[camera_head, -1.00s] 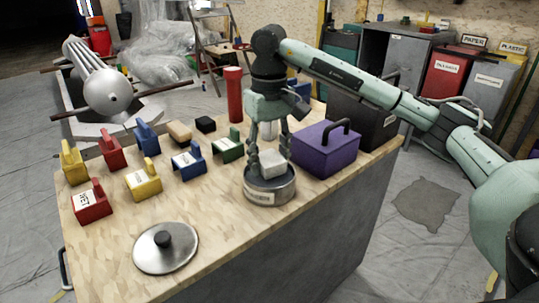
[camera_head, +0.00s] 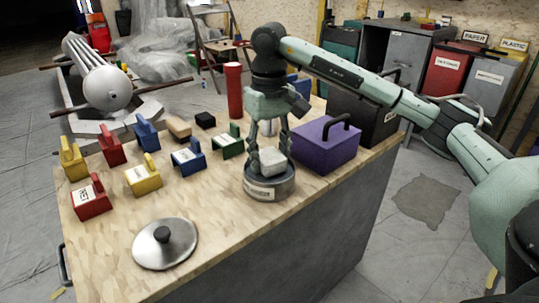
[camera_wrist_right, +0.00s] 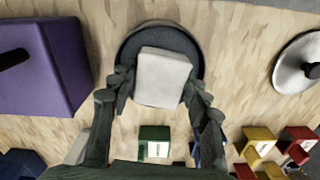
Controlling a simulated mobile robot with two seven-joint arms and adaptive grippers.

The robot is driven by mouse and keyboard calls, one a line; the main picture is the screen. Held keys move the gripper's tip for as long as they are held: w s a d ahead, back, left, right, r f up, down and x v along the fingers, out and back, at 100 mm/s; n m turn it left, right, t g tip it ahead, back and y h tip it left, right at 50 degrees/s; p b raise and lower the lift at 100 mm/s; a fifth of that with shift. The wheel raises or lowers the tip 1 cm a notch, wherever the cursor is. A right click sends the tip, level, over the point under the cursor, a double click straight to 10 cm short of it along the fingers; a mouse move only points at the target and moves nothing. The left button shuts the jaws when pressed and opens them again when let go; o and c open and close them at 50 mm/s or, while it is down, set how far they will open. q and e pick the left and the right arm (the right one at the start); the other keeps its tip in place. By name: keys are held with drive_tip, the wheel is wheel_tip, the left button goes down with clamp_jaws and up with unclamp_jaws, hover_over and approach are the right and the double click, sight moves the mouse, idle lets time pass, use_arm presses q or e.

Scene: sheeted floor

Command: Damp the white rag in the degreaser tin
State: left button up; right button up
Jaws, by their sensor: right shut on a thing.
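The white rag (camera_head: 274,160) is a small pale block between the fingers of my right gripper (camera_head: 268,158), at the mouth of the degreaser tin. The degreaser tin (camera_head: 270,188) is a low round grey tin with a pale label, near the table's right front edge. In the wrist view the rag (camera_wrist_right: 163,77) lies over the dark inside of the tin (camera_wrist_right: 190,42), with the right gripper's fingers (camera_wrist_right: 160,88) on both sides. I cannot tell how deep the rag sits. A round metal lid (camera_head: 165,250) with a black knob lies flat on the table. My left gripper is not in view.
A purple box (camera_head: 326,145) with a black handle stands just right of the tin. A red cylinder (camera_head: 234,90) stands behind. Several coloured handled blocks, such as a green one (camera_head: 229,145), stand to the left. The wooden tabletop (camera_head: 215,205) is clear between lid and tin.

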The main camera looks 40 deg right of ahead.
sight(270, 156)
drive_tip(key=shift+f+b, duration=0.45)
drive_tip(key=shift+f, duration=0.05)
idle(1.3)
drive_tip(key=shift+r, duration=0.1)
drive_tip(key=shift+r+p, duration=2.4)
drive_tip(key=shift+r, duration=1.05)
